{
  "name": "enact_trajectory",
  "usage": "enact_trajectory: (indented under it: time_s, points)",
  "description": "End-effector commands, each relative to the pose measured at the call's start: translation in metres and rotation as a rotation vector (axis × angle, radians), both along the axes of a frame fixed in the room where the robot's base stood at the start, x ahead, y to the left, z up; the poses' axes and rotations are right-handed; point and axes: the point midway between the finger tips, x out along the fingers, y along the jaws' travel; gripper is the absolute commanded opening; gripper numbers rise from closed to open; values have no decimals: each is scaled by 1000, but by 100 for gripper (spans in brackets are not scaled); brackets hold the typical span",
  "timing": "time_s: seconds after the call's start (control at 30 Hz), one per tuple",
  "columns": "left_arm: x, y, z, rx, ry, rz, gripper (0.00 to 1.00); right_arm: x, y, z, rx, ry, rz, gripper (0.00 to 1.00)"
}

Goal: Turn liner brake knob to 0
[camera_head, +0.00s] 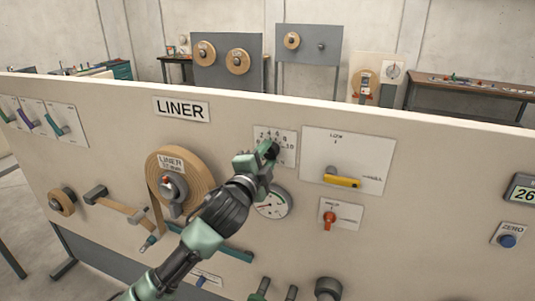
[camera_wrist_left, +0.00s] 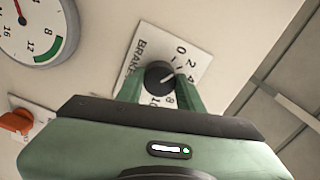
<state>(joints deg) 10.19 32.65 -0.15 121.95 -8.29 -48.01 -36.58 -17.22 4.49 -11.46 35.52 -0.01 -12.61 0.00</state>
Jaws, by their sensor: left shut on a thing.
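The liner brake knob (camera_wrist_left: 160,77) is a small round black knob with a white pointer line, on a white plate (camera_wrist_left: 147,45) marked BRAKE with numbers from 0 to 10. In the left wrist view its pointer faces roughly toward the 2 and 4, though the exact mark is hard to tell. My left gripper (camera_wrist_left: 159,88) is shut on the knob, with one green finger on each side. In the head view my left gripper (camera_head: 264,154) is at the lower part of the brake plate (camera_head: 289,138) and hides most of the knob. My right gripper is not in view.
A round gauge (camera_head: 272,205) sits just below my left gripper. The LINER tape roll (camera_head: 183,183) is to the left. A yellow lever (camera_head: 342,181) and a red knob (camera_head: 328,219) are to the right, with a blue ZERO button (camera_head: 507,240) farther right.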

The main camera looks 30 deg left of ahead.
Motion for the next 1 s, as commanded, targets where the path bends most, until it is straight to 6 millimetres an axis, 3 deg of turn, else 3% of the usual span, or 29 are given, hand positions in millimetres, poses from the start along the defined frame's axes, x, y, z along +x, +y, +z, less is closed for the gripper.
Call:
enact_trajectory:
  time_s: [0.4, 1.0]
  points:
    - [0, 0, -2, -220, -49, 2, 0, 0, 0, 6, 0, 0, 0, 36]
    - [0, 0, -2, -265, -59, 1, 0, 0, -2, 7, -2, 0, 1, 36]
